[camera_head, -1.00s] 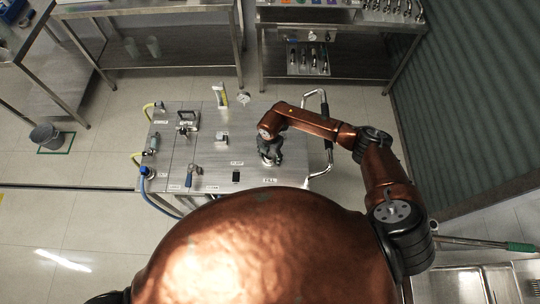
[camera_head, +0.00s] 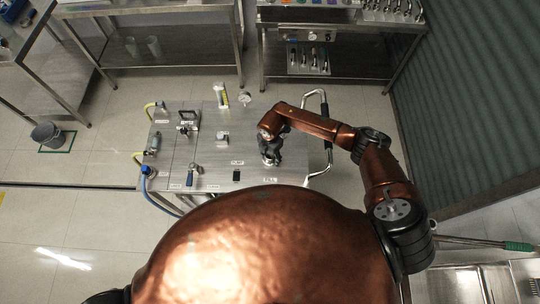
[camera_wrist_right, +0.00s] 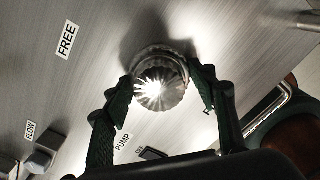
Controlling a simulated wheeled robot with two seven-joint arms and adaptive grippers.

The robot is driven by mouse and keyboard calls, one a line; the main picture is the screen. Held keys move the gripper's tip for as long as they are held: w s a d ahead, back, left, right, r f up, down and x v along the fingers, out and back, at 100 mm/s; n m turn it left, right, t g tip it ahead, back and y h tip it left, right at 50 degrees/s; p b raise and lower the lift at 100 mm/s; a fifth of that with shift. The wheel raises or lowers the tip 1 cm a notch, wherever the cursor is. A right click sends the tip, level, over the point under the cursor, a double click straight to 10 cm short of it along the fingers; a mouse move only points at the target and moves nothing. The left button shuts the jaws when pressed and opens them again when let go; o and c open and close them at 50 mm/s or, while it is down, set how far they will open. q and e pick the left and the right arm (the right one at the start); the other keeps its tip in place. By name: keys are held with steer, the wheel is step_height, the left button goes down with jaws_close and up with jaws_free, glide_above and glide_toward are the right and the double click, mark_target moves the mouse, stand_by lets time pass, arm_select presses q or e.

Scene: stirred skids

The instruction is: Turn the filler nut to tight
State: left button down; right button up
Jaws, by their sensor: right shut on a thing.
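The filler nut (camera_wrist_right: 158,92) is a round, fluted, shiny metal cap on a wider ring. It stands on the brushed metal top of the skid (camera_head: 210,172), near its right end in the head view. My right gripper (camera_head: 270,159) reaches down over it and hides most of it in the head view. In the right wrist view the two dark fingers of my right gripper (camera_wrist_right: 164,82) are on opposite sides of the nut, shut on it. A label reading FREE (camera_wrist_right: 67,41) lies left of the nut; another label is partly hidden by the right finger. My left gripper is not in view.
A grey bucket (camera_head: 47,135) is on the floor at left.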

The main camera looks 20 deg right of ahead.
steer(key=o, duration=1.2)
steer(key=shift+c, duration=0.2)
steer(key=shift+r, duration=0.15)
step_height(320, 180, up, 12)
steer(key=shift+f, duration=0.2)
